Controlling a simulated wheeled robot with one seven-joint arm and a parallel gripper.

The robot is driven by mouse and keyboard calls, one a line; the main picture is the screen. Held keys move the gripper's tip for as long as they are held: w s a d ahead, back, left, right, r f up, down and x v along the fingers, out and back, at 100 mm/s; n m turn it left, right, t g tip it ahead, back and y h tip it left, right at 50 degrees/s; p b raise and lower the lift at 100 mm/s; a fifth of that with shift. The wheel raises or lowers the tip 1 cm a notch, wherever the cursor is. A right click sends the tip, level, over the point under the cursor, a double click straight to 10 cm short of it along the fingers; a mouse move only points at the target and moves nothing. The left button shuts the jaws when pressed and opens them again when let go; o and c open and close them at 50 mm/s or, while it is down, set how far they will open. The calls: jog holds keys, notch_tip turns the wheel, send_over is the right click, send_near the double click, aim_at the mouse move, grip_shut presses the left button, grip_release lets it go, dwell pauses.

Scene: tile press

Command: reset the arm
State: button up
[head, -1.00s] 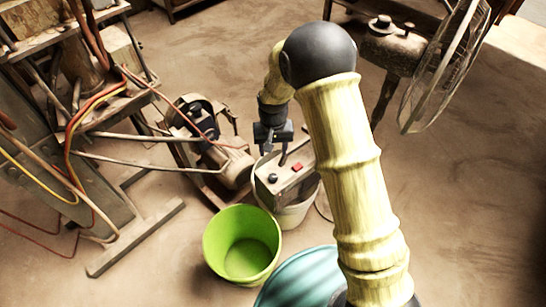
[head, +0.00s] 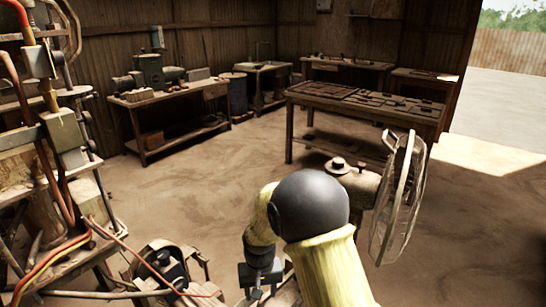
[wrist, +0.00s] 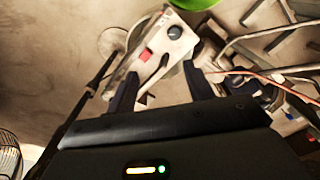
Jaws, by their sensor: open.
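My arm, yellow with a black elbow joint, rises at the bottom middle of the head view. My gripper (head: 258,292) hangs at the bottom edge there, partly cut off. In the wrist view my gripper (wrist: 158,88) shows two dark fingers spread apart with nothing between them touching both. Beyond the fingers is a pale control box (wrist: 152,50) with a red switch and a dark knob. I cannot tell how far the fingers are from the box.
A round fan (head: 400,195) stands right of my arm. The press frame (head: 60,150) with hoses fills the left. A motor (head: 165,265) sits low at left. Workbenches (head: 365,110) line the back. A green bucket (wrist: 195,4) shows at the wrist view's top. Open floor lies mid-room.

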jog(key=s+d+r+m+t, duration=0.1)
jog(key=s+d+r, duration=0.5)
jog(key=d, duration=0.4)
jog(key=s+d+r+m+t, duration=0.1)
jog(key=s+d+r, duration=0.4)
jog(key=s+d, duration=0.4)
jog(key=w+p+v, duration=0.3)
jog(key=p+v, duration=1.2)
jog(key=p, duration=0.1)
jog(key=shift+w+r+p, duration=0.15)
jog(key=shift+r+p, duration=0.2)
jog(key=shift+r, duration=0.4)
